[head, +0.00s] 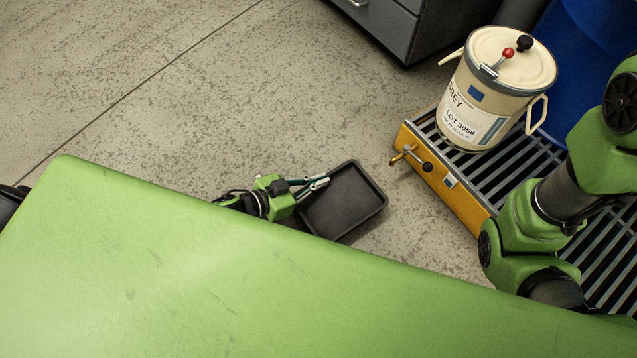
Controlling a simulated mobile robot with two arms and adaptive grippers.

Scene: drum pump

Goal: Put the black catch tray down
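The black catch tray (342,204) is a shallow rectangular pan, seen from above near the middle of the head view, just past the green surface. My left gripper (320,183) is at the tray's left rim, with its pale fingers close together across that rim, and looks shut on it. The tray looks roughly level over the concrete floor. I cannot tell whether its underside touches the floor. The green edge hides part of my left arm. My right arm comes in at the right, and its gripper is out of view.
A yellow-sided platform with a dark grating (440,170) stands to the right, with a tap on its front side. A cream lidded container (488,95) stands on it, before a blue drum (590,45). A grey cabinet (390,22) is behind. The floor to the left is clear.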

